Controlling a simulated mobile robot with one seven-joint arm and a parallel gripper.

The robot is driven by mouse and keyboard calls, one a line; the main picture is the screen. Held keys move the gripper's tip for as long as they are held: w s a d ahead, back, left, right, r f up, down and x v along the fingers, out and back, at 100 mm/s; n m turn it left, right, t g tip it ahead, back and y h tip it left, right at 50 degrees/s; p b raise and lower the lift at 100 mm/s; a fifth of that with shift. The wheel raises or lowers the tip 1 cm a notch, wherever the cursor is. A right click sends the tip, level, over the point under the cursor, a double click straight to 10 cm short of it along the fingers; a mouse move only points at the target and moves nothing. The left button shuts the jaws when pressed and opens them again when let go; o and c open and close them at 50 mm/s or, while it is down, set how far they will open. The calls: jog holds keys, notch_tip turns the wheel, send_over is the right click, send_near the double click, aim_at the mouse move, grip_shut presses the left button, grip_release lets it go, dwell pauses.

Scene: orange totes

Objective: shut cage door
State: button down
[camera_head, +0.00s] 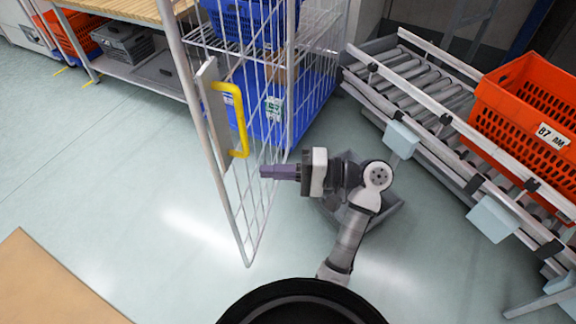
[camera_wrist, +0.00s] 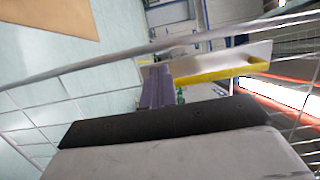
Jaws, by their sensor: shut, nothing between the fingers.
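The cage door (camera_head: 222,165) is a white wire-mesh panel standing swung open toward me in the head view. It carries a grey plate with a yellow handle (camera_head: 239,118). The handle also shows in the wrist view (camera_wrist: 222,73), just beyond the fingers. Behind the door stands the cage (camera_head: 318,62), with blue totes (camera_head: 262,22) on its shelves. My gripper (camera_head: 264,171) is shut and empty, pointing left at the door mesh, below and right of the handle. In the wrist view its purple fingers (camera_wrist: 157,75) overlap the plate; I cannot tell whether they touch it.
A roller conveyor (camera_head: 430,105) with an orange tote (camera_head: 530,105) stands at the right. A wooden-topped bench (camera_head: 135,8) with grey and orange bins is at the back left. A brown board (camera_head: 45,290) is at the front left. Left of the door the floor is clear.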

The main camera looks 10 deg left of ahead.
aim_at(219, 170)
jog(key=a, duration=0.2)
jog(key=a+p, duration=0.1)
jog(key=a, duration=0.5)
jog(key=shift+s+a+p, duration=0.15)
jog(key=shift+s+p, duration=0.15)
jog(key=shift+s, duration=0.05)
